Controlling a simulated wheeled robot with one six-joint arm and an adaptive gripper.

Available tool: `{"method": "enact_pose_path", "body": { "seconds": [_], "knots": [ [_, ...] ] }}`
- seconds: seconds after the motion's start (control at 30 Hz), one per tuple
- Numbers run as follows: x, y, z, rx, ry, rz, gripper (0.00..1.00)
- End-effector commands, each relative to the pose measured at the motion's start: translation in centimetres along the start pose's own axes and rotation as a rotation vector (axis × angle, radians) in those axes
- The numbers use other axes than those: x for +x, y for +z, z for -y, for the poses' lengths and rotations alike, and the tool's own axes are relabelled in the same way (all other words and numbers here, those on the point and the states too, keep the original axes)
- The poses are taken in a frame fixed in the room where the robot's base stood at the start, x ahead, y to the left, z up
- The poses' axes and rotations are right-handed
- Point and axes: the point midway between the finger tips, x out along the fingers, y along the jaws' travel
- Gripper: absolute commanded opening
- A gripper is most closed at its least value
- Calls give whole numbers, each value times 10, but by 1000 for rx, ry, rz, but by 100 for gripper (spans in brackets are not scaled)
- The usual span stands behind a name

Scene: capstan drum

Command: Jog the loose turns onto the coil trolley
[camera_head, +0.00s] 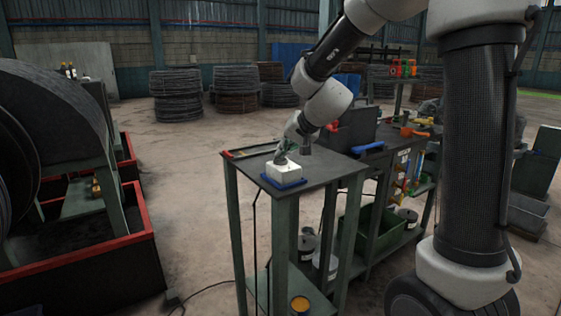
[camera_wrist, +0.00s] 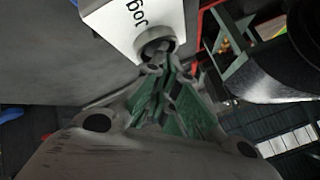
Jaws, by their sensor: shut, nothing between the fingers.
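A white control box (camera_head: 285,175) sits on a blue base on top of the dark stand. The wrist view shows its face (camera_wrist: 118,25) marked "Jog", with a round grey collar (camera_wrist: 152,40) around a button. My gripper (camera_head: 281,157) is over the box, pointing down at it. In the wrist view my gripper's fingertips (camera_wrist: 162,69) are shut and empty, at the edge of the collar. I cannot tell whether they touch the button. The large dark drum (camera_head: 50,120) stands at the left. I cannot make out loose turns or tell which thing is the coil trolley.
The stand's top (camera_head: 325,167) is mostly bare around the box. A workbench with tools (camera_head: 405,131) adjoins the stand at right. Wire coils (camera_head: 177,97) are stacked at the back. Open floor lies between bin and stand.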

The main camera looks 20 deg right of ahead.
Motion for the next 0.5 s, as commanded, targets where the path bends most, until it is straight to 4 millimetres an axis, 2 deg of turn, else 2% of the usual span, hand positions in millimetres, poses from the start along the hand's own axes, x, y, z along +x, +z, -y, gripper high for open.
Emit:
{"method": "enact_pose_path", "body": {
  "seconds": [0.5],
  "knots": [
    [-8, -6, 6, 0, 0, -1, 0]
  ]
}}
